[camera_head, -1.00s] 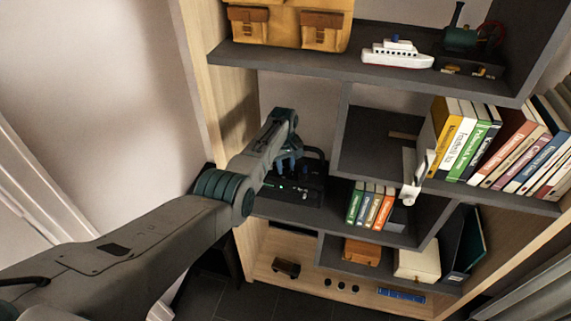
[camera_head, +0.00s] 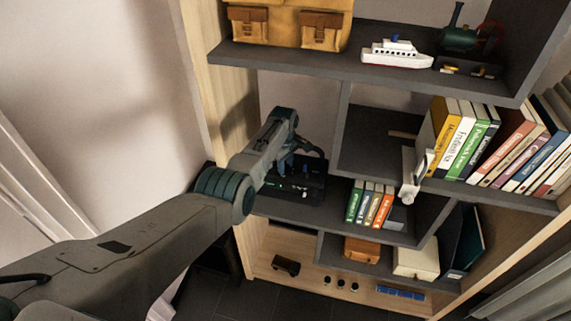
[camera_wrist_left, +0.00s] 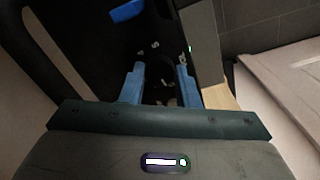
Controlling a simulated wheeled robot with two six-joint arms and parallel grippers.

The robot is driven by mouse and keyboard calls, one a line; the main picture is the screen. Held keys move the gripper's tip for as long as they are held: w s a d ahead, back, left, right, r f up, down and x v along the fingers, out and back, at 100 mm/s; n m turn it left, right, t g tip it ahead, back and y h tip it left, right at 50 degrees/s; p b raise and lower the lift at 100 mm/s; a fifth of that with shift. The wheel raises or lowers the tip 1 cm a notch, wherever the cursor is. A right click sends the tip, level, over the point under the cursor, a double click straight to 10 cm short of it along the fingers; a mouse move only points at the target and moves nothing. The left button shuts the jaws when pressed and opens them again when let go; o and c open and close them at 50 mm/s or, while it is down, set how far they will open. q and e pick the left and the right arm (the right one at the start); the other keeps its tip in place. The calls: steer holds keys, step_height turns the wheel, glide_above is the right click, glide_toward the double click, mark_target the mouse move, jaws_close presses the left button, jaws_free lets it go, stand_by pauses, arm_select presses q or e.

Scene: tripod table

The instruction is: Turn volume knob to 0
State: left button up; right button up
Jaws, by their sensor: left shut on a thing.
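A black device (camera_head: 312,190), whose face has small light marks, sits on the middle shelf at the left. It appears tilted back, its face turned upward. My left gripper (camera_head: 290,160) reaches in over it from the left. In the left wrist view its two blue fingers (camera_wrist_left: 161,82) are apart against the dark device (camera_wrist_left: 105,65), closed on a part of it. That part seems to be the volume knob, but it is too dark to make out. A small green light (camera_wrist_left: 190,48) shows beside the right finger. The knob's setting cannot be read. My right gripper is not in view.
The shelf's wooden side wall (camera_head: 228,110) stands close to my left arm. Small books (camera_head: 370,205) stand right of the device. A toy ship (camera_head: 397,54) and a tan bag (camera_head: 290,22) are on the shelf above. Larger books (camera_head: 480,140) fill the right shelf.

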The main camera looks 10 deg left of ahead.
arm_select(q)
steer(key=o, duration=1)
steer(key=shift+c, duration=0.2)
step_height(320, 180, up, 11)
steer(key=shift+s+b, duration=0.15)
steer(key=shift+b, duration=0.3)
steer(key=shift+a, duration=0.1)
